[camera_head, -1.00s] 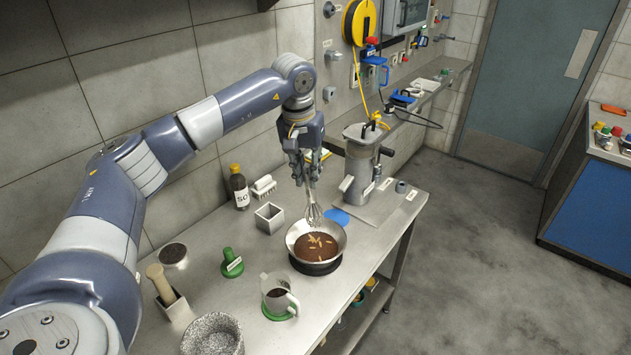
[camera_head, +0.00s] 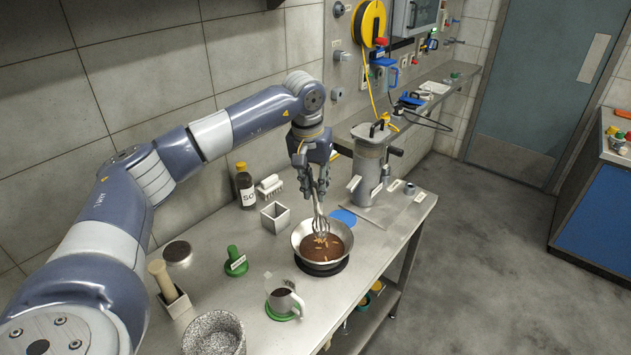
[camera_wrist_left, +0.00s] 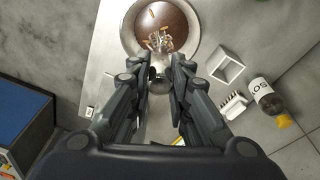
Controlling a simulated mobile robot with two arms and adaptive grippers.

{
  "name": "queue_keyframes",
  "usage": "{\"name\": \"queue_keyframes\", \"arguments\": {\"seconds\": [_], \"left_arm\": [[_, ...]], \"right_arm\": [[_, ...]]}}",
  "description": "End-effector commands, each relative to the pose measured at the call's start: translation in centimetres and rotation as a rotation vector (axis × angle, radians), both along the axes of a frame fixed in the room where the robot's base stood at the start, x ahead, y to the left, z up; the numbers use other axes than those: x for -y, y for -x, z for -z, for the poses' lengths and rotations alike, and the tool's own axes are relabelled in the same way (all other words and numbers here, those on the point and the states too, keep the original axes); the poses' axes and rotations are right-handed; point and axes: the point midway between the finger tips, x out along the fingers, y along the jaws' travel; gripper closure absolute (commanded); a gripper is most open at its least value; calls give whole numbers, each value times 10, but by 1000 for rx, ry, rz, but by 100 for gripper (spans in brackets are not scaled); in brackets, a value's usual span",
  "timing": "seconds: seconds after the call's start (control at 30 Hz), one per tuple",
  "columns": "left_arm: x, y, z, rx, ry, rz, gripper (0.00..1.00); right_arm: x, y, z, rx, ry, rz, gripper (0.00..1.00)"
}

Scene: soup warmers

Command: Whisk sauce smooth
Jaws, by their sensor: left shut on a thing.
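My left gripper (camera_head: 313,192) is shut on a metal whisk (camera_head: 320,222) and holds it pointing down. The whisk's wires reach into the steel pan (camera_head: 299,240), at the back part of the brown sauce (camera_head: 327,250). Several pale pieces lie in the sauce near the whisk. In the left wrist view the whisk (camera_wrist_left: 160,42) shows between the fingers (camera_wrist_left: 158,88), over the sauce (camera_wrist_left: 168,17) and the pan's rim (camera_wrist_left: 197,30). Whether the whisk touches the pan's bottom is hidden. My right gripper is not in view.
On the steel bench (camera_head: 225,298) stand a dark sauce bottle (camera_head: 245,188), a small square container (camera_head: 275,217), a green-based knob (camera_head: 235,262), a jug (camera_head: 285,302), a granite mortar (camera_head: 213,335) and a tall metal appliance (camera_head: 367,165). The bench's front edge lies just right of the pan.

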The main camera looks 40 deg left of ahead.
Motion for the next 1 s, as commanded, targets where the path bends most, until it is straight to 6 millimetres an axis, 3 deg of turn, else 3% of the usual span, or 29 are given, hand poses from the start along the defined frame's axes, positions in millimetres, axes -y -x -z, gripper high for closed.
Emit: {"name": "queue_keyframes", "arguments": {"seconds": [0.5,1.0], "left_arm": [[0,0,54,-1,0,0,100],[0,0,61,0,0,0,100]], "right_arm": [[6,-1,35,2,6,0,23],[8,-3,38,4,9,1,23]]}}
